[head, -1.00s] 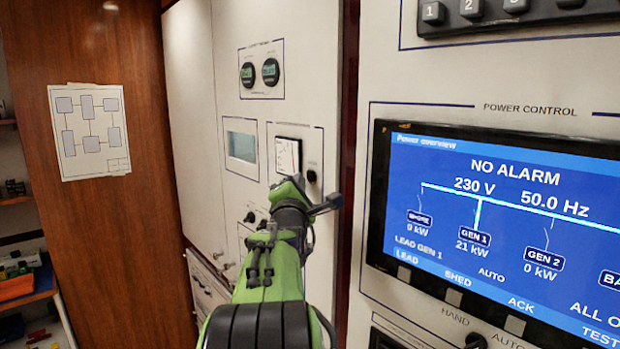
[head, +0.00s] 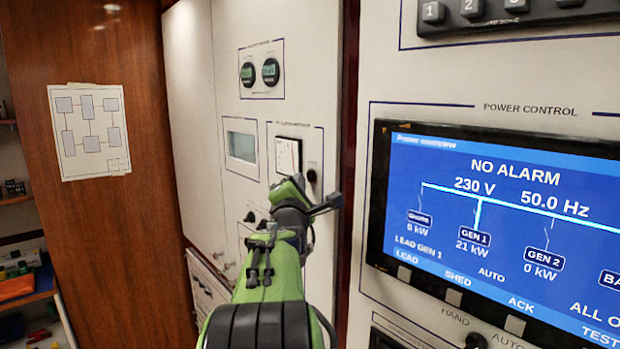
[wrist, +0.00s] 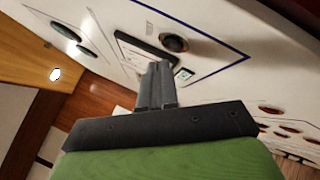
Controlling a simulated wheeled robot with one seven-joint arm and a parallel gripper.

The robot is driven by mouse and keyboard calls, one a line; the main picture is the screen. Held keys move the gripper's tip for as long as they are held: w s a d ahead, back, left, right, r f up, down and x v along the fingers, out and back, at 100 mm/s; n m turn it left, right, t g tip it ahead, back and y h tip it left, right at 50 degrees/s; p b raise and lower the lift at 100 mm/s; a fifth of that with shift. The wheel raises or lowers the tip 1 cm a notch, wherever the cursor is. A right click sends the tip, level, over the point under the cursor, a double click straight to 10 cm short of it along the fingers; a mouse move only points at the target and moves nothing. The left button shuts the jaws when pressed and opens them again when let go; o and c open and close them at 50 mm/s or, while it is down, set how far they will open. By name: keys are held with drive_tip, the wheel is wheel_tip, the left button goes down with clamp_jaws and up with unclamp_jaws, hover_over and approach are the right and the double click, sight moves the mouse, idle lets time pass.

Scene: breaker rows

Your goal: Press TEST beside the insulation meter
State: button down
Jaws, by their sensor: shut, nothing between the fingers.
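The insulation meter (head: 287,157) is a square white-faced dial in a blue-outlined panel section on the pale wall. A round dark button (head: 312,175) sits at its right; I take it as TEST, though its label is too small to read. In the wrist view the button (wrist: 173,43) and the meter's dark edge (wrist: 145,50) lie just beyond the fingertips. My gripper (head: 335,202) is shut and empty, in front of the panel and below the button in the picture. The shut fingers also show in the wrist view (wrist: 159,68). No contact with the button shows.
Two round gauges (head: 259,73) and a small grey display (head: 241,146) are on the same panel. Dark knobs (head: 250,217) sit lower. The power control screen (head: 500,225) stands close on the right. A wooden wall (head: 140,240) is at left.

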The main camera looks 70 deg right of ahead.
drive_tip(key=shift+d, duration=0.1)
idle(0.3)
drive_tip(key=shift+s+d, duration=0.2)
drive_tip(key=shift+d, duration=0.1)
drive_tip(key=shift+s+d, duration=0.2)
drive_tip(key=shift+d, duration=0.15)
idle(0.6)
drive_tip(key=shift+w+a+b, duration=0.35)
drive_tip(key=shift+a+b, duration=0.2)
drive_tip(key=shift+a, duration=0.2)
drive_tip(key=shift+w+a+b, duration=0.4)
drive_tip(key=shift+a, duration=0.35)
drive_tip(key=shift+w+a+b, duration=0.35)
drive_tip(key=shift+a, duration=0.4)
drive_tip(key=shift+w+a+b, duration=0.4)
drive_tip(key=shift+a, duration=0.35)
